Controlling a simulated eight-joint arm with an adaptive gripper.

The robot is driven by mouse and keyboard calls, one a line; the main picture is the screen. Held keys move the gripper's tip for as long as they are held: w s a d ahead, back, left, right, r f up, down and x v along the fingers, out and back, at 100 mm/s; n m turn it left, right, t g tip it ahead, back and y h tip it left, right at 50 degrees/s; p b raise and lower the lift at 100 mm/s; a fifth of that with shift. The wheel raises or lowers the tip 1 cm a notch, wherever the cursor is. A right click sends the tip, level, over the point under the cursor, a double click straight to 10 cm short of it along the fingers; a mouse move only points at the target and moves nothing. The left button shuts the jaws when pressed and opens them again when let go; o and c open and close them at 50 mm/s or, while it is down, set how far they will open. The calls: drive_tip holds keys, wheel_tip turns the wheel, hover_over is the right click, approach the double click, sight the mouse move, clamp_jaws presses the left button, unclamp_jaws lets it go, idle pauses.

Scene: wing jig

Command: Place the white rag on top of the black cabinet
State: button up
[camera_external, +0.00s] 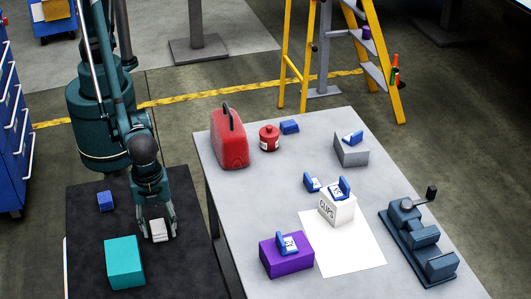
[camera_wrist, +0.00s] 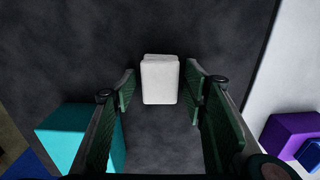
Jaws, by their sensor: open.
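The white rag (camera_external: 158,230), a small folded pale block, appears to rest on the black cabinet top (camera_external: 84,258) at the lower left of the external view. It also shows in the wrist view (camera_wrist: 160,80), near the middle. My gripper (camera_external: 157,235) points down over it, with a finger on each side. In the wrist view my gripper (camera_wrist: 160,92) is open, with a visible gap between each finger and the rag. The black cabinet top (camera_wrist: 215,35) fills the background there.
A teal box (camera_external: 125,263) and a small blue block (camera_external: 105,201) are left of my gripper on the black top. The grey table (camera_external: 225,190) to the right holds a red can (camera_external: 229,140), a purple box (camera_external: 286,256), a white clips box (camera_external: 336,209) and a vise (camera_external: 418,245).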

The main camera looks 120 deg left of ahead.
sight(160, 224)
drive_tip(key=shift+r, duration=0.2)
wheel_tip(160, 224, up, 12)
idle(0.9)
idle(0.8)
drive_tip(key=s+a+r+n+t+h, duration=0.1)
drive_tip(key=s+a+r+n+t, duration=0.1)
drive_tip(key=a+r, duration=0.8)
drive_tip(key=s+a+r+n+t, duration=0.1)
drive_tip(key=s+a+r+n, duration=0.1)
drive_tip(key=a+r, duration=0.85)
drive_tip(key=s+a+r+n+t, duration=0.1)
drive_tip(key=s+a+n+t, duration=0.1)
drive_tip(key=s+a, duration=0.5)
drive_tip(key=s+a+r+n+t+y, duration=0.1)
drive_tip(key=s+a, duration=0.5)
drive_tip(key=a, duration=0.7)
drive_tip(key=shift+s+a+n+t, duration=0.3)
drive_tip(key=shift+n+t, duration=0.3)
drive_tip(key=shift+n, duration=0.4)
